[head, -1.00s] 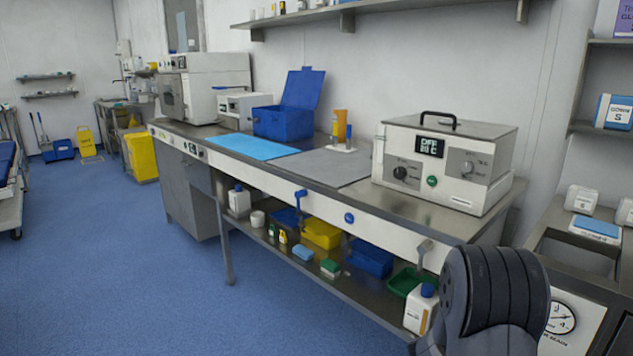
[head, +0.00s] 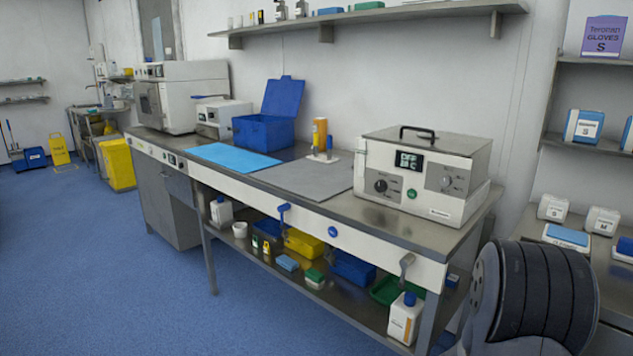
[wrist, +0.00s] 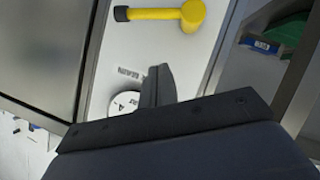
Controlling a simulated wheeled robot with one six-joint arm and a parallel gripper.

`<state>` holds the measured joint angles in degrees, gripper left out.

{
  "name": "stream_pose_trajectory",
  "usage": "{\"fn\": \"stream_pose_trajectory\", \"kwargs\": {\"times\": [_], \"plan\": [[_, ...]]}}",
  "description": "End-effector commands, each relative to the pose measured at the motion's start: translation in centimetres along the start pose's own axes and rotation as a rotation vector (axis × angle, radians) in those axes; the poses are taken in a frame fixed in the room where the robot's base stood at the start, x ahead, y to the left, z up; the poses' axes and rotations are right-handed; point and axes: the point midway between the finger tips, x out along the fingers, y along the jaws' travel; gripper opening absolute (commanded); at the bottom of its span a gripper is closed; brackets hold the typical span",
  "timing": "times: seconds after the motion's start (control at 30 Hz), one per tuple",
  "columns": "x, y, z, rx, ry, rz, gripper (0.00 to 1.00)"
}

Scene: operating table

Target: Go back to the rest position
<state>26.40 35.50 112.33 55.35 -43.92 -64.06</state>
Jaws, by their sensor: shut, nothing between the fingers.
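My gripper (wrist: 157,86) shows in the wrist view as dark fingers pressed together with nothing between them. The fingers point at a pale panel. A round white dial (wrist: 125,102) is partly hidden behind the fingers. In the head view only a dark ribbed part of my arm shows at the lower right, in front of the bench's near end; the fingers are out of sight there.
A steel bench (head: 410,232) runs along the wall, carrying a steel bath unit (head: 425,177), a blue box (head: 264,132) and a blue mat (head: 232,159). In the wrist view a yellow handle (wrist: 165,14) sticks out above the fingers. Blue floor (head: 90,270) is clear at left.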

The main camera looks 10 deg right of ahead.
Motion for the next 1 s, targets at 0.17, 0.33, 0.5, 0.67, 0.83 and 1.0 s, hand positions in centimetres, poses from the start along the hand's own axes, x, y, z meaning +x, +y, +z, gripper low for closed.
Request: {"fn": "stream_pose_trajectory", "kwargs": {"times": [0.17,0.33,0.5,0.67,0.83,1.0], "plan": [[-0.4,0.9,0.3,0.108,-0.026,-0.065,0.00],[-0.9,1.5,0.9,0.210,-0.062,-0.123,0.00],[-2.8,2.1,1.2,0.283,-0.095,-0.168,0.00],[-6.0,2.5,1.0,0.285,-0.096,-0.170,0.00],[-9.4,3.1,0.7,0.284,-0.095,-0.170,0.00],[-7.5,2.5,1.6,0.285,-0.101,-0.164,0.00]]}}
